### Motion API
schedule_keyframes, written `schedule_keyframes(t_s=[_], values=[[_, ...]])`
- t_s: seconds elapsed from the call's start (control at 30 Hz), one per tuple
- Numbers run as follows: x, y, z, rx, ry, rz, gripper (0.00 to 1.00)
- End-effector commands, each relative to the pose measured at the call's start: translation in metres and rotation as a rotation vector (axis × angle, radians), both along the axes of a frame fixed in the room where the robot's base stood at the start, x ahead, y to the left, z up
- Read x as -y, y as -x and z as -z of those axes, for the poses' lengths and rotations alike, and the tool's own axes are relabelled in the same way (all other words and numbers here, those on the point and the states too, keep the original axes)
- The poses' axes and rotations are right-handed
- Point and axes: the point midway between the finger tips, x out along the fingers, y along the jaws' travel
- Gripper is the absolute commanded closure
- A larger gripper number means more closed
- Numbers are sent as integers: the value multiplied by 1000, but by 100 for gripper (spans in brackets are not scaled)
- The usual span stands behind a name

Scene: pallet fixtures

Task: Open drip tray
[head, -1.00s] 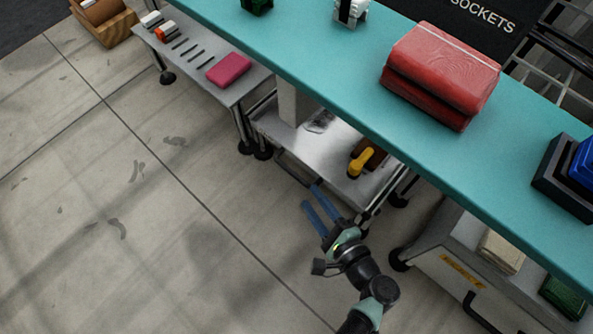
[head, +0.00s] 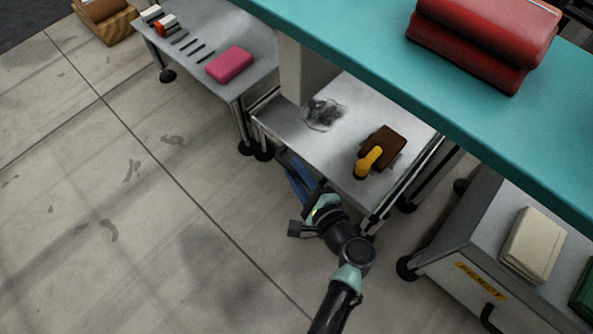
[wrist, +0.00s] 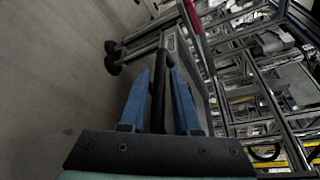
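A grey metal tray (head: 275,127) sits low under the teal counter in the head view, with a dark smudge on its top. I take it to be the drip tray. A dark bar handle runs along its front edge, partly hidden by my gripper in the head view. In the wrist view a dark bar (wrist: 158,95) stands between the two blue fingers. My gripper (head: 293,168) is at the tray's front edge. Its fingers look apart, one on each side of the bar; whether they touch it I cannot tell.
A yellow-handled tool (head: 368,163) and a brown block (head: 385,145) lie on the tray's right part. The teal counter (head: 370,65) overhangs it. A low bench (head: 205,25) with a pink block (head: 229,65) stands left, a grey cabinet (head: 445,248) right. The floor at left is clear.

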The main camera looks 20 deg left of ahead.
Motion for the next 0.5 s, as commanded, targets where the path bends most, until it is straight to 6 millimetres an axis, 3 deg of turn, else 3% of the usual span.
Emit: schedule_keyframes(t_s=[0.03, 0.17, 0.5], values=[[0, 0, 0, 0, 0, 0, 80], [0, 0, 0, 0, 0, 0, 100], [0, 0, 0, 0, 0, 0, 100]])
